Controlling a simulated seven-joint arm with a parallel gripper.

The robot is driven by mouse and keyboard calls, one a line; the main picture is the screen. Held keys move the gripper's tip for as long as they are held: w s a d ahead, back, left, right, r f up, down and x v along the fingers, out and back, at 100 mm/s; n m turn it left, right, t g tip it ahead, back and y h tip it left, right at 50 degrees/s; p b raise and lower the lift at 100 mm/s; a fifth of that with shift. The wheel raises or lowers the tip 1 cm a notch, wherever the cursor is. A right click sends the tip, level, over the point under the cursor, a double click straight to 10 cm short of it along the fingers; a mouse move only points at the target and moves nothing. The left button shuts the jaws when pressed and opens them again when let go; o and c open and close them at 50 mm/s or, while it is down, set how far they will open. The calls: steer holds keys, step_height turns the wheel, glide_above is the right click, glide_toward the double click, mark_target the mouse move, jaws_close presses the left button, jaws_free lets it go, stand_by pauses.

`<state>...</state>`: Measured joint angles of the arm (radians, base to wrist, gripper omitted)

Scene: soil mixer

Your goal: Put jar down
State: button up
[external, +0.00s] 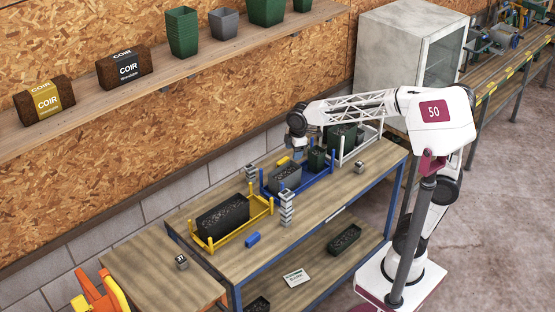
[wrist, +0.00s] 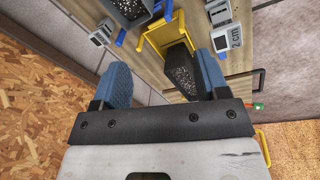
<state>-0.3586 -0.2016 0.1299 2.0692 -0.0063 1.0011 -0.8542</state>
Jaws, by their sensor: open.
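No jar can be made out in either view. My gripper (external: 298,135) is above the back of the wooden workbench, near the planter in the blue rack. In the wrist view my gripper (wrist: 160,72) shows two blue finger pads spread wide, with nothing held between them. Beyond the pads lie a black planter of dark soil (wrist: 180,72) and a yellow rack (wrist: 155,42), both well below. In the external view the long black planter (external: 222,216) sits in the yellow rack (external: 258,222).
A grey planter (external: 287,178) and dark green pot (external: 317,158) stand in a blue rack (external: 297,187). A larger green pot (external: 341,138) stands behind. Bare bench (external: 330,207) lies right of the blocks.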

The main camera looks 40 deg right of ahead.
steer(key=s+d+f+m, duration=0.3)
steer(key=s+d+m, duration=0.4)
steer(key=s+d, duration=0.3)
steer(key=s+d+f+m+t, duration=0.1)
steer(key=s+d+f+m, duration=0.2)
steer(key=s+d+m, duration=0.4)
steer(key=s+d, duration=0.3)
steer(key=s, duration=0.4)
steer(key=shift+d+f+h, duration=0.15)
steer(key=shift+f+h, duration=0.2)
steer(key=shift+h, duration=0.05)
steer(key=shift+o, duration=0.4)
steer(key=shift+w, duration=0.2)
steer(key=n+g, duration=0.2)
steer(key=n, duration=1.5)
glide_above(360, 163)
steer(key=a, duration=0.1)
step_height(360, 163, down, 13)
steer(key=shift+s+f, duration=0.1)
steer(key=shift+f, duration=0.05)
steer(key=shift+d+f+n+g, duration=0.3)
steer(key=shift+d+f+n, duration=0.1)
steer(key=shift+d+f, duration=0.05)
